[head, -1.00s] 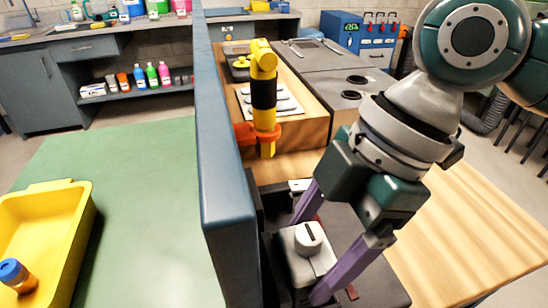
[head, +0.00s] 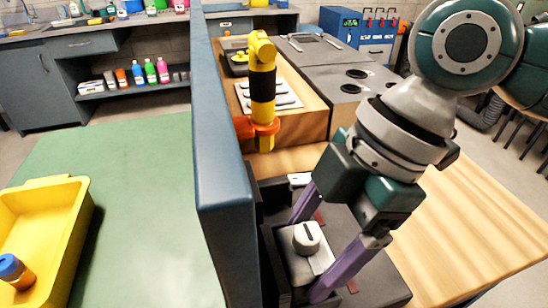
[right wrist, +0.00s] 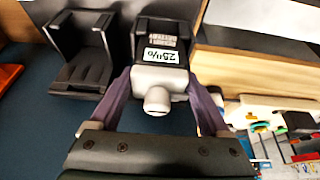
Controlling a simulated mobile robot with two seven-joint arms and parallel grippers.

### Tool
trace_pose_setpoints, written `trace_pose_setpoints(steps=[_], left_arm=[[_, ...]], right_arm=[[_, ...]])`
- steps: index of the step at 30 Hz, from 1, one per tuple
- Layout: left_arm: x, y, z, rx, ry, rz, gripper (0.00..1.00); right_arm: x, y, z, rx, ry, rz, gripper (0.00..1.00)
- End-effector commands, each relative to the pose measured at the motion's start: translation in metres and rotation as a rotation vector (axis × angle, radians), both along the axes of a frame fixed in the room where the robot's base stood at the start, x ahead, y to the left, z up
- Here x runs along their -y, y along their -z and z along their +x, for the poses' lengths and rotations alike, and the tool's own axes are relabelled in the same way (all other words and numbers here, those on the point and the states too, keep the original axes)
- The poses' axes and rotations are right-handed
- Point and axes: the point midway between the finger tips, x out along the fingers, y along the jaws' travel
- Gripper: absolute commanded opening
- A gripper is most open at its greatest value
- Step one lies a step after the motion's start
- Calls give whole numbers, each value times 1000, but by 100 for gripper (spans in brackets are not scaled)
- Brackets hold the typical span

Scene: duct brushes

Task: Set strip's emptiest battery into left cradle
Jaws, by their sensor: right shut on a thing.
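A pale grey battery (head: 299,262) with a round knob sits between the purple fingers of my right gripper (head: 304,256), which is shut on it. In the right wrist view the battery (right wrist: 157,80) is between the fingers (right wrist: 160,98), with a "25%" label at a black holder behind it. Whether it is fully seated there I cannot tell. An empty black cradle (right wrist: 82,65) stands to its left in that view. In the head view the battery is in or over a dark housing beside the blue partition. My left gripper is not in view.
The tall blue partition (head: 222,150) stands close to the left of my right gripper. A yellow torch-like tool (head: 262,95) stands in an orange clip behind. A yellow tray (head: 70,235) lies on the green table. The wooden top (head: 470,235) at right is clear.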

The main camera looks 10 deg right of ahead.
Motion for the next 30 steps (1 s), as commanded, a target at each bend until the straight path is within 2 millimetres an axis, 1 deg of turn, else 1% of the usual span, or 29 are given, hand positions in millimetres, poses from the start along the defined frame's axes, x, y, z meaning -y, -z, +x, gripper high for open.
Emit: trace_pose_setpoints(steps=[22,23,28,30], left_arm=[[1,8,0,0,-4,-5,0],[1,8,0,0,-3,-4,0],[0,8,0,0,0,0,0],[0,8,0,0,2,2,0]], right_arm=[[0,15,0,0,0,1,0],[0,15,0,1,0,1,82],[0,14,0,0,0,1,100],[0,14,0,0,0,1,100]])
